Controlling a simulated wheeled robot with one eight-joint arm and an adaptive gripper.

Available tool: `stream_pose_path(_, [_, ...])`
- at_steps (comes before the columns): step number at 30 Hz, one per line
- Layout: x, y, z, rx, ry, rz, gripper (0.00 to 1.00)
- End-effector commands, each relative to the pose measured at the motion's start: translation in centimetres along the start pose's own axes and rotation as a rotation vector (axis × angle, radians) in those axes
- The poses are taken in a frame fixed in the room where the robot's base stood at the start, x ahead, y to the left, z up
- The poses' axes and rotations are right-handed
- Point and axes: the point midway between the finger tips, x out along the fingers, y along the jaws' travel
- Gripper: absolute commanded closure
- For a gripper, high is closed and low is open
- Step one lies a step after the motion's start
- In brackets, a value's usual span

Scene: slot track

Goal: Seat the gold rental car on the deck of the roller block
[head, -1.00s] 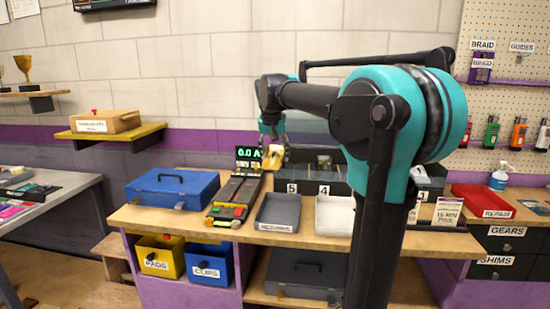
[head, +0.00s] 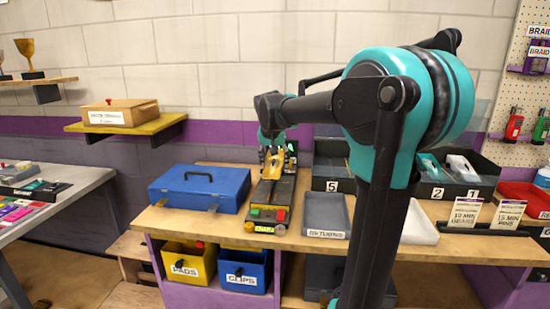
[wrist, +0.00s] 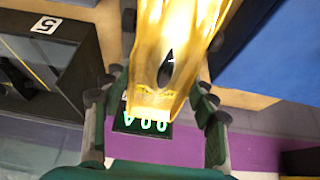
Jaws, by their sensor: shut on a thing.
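The gold rental car (head: 272,165) is in my gripper (head: 273,149), above the far part of the roller block. It also shows in the wrist view (wrist: 170,75), between the two fingers (wrist: 158,108), with its narrow end toward the display. The roller block (head: 266,196) is long and dark, with red and green buttons at its near end. The car and gripper hide its far end, so I cannot tell whether the car touches the deck. The block's lit green display (wrist: 145,122) shows just beyond the car in the wrist view.
A blue case (head: 200,190) stands close left of the block. A grey returns tray (head: 326,218) and dark numbered bins (head: 332,186) stand to its right. Yellow (head: 188,265) and blue (head: 245,268) bins sit below the bench top.

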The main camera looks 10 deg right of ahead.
Motion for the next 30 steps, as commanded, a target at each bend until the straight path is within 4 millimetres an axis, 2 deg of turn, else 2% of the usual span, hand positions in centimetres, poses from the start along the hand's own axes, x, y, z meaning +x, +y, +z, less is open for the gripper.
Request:
stream_pose_path(21, [4.6,0.0,2.3,0.000,0.000,0.000,0.77])
stream_pose_path(30, [5.6,0.0,2.9,0.000,0.000,0.000,0.77])
